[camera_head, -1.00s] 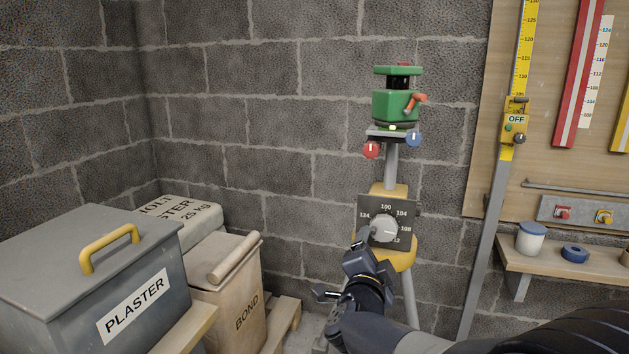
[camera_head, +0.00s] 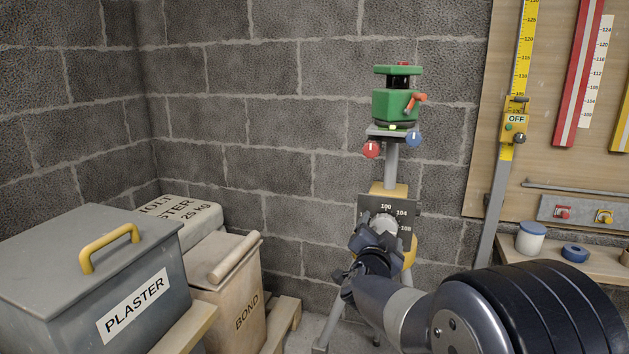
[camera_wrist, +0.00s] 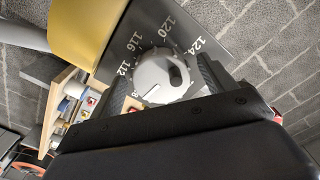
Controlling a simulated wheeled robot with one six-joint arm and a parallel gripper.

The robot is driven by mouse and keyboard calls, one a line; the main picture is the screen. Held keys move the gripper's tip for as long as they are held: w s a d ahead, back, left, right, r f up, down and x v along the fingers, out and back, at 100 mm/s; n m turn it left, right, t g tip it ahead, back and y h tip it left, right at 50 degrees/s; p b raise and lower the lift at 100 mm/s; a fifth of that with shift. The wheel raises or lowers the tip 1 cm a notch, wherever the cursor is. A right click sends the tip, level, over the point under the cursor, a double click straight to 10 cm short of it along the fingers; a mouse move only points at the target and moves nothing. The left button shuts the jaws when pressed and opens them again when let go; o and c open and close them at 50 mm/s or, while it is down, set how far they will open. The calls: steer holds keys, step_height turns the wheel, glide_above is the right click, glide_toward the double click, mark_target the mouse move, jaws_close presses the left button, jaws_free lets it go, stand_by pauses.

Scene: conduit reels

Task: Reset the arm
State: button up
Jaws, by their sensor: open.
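My gripper (camera_head: 378,232) is open in front of the dial on the tripod of the green laser level (camera_head: 396,104). The grey round knob (camera_head: 385,222) sits on a dark numbered plate (camera_head: 402,208), and my gripper hides its lower part in the head view. In the wrist view the knob (camera_wrist: 160,76) shows between my two fingers (camera_wrist: 162,84), with numbers such as 112, 116, 120 and 124 around it. I cannot tell whether the fingers touch the knob. My arm reaches in from the lower right.
A grey PLASTER bin (camera_head: 90,270) with a yellow handle and a BOND bag (camera_head: 225,290) stand at the left. A shelf (camera_head: 550,262) with a jar (camera_head: 531,238) and blue tape (camera_head: 575,254) is at the right. A block wall (camera_head: 270,120) stands behind.

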steer(key=n+p, duration=0.2)
steer(key=n, duration=0.2)
steer(key=shift+r, duration=0.1)
steer(key=shift+s+n+p, duration=0.25)
steer(key=shift+n+p, duration=0.7)
steer(key=shift+n, duration=0.9)
steer(key=shift+s+n+p, duration=0.3)
steer(key=shift+n+p, duration=0.65)
steer(key=shift+n, duration=0.95)
steer(key=shift+s+n+p, duration=0.25)
steer(key=shift+n+p, duration=0.7)
steer(key=shift+n, duration=0.9)
steer(key=shift+f, duration=0.2)
